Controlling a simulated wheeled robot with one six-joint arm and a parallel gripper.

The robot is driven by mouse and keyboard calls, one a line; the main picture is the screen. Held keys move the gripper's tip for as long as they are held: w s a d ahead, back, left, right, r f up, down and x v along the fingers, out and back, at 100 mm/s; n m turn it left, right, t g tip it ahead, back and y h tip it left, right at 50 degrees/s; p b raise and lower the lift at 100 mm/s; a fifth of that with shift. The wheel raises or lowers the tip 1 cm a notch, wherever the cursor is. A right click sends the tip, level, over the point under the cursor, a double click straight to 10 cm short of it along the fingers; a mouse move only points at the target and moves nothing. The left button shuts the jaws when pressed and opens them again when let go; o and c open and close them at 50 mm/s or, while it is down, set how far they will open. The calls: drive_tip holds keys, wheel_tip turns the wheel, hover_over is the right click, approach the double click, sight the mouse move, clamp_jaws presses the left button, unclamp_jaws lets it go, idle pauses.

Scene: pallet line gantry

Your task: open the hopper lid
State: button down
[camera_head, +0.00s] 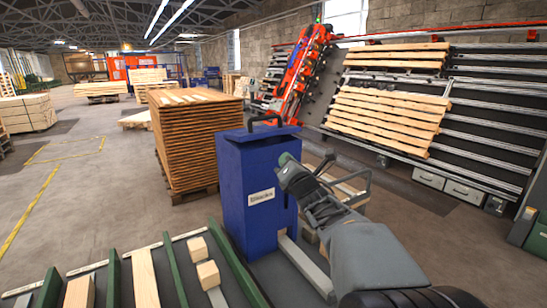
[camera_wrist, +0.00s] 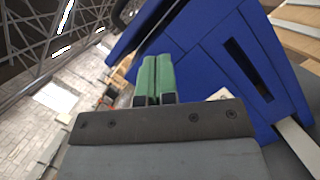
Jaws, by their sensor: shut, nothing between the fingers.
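The blue hopper (camera_head: 255,190) stands upright in the middle of the head view, with a white label on its front. Its blue lid (camera_head: 262,133) lies across the top and carries a dark handle (camera_head: 266,119). I cannot tell whether the lid sits fully down. My gripper (camera_head: 284,159) is at the hopper's upper right side, just below the lid's level. In the wrist view, its green fingers (camera_wrist: 155,78) are together and empty, pointing up along the blue hopper (camera_wrist: 240,60). I cannot tell whether they touch it.
A tall stack of boards (camera_head: 195,140) stands behind the hopper. A green-railed conveyor (camera_head: 112,277) with wooden blocks (camera_head: 208,273) lies at the front left. A wooden pallet (camera_head: 385,118) leans on the rack at the right. The floor at left is open.

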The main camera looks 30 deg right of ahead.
sight(271, 134)
drive_tip(key=w+r+n+t+y, duration=0.1)
drive_tip(key=w+n, duration=0.1)
drive_tip(key=n, duration=0.1)
drive_tip(key=w+r+n+t+y+p, duration=0.1)
drive_tip(key=w+n+y, duration=0.1)
drive_tip(key=w+n, duration=0.1)
drive_tip(key=w+r+n+t+y, duration=0.1)
drive_tip(key=w+n+y, duration=0.1)
drive_tip(key=w+n, duration=0.1)
drive_tip(key=shift+d+r+n+p, duration=0.2)
drive_tip(key=shift+r+n+p, duration=0.15)
drive_tip(key=shift+n, duration=0.35)
drive_tip(key=shift+w+r, duration=0.1)
drive_tip(key=shift+r, duration=0.15)
drive_tip(key=shift+w+a+f, duration=0.1)
drive_tip(key=shift+w+f, duration=0.05)
drive_tip(key=shift+w, duration=0.1)
drive_tip(key=shift+r, duration=0.2)
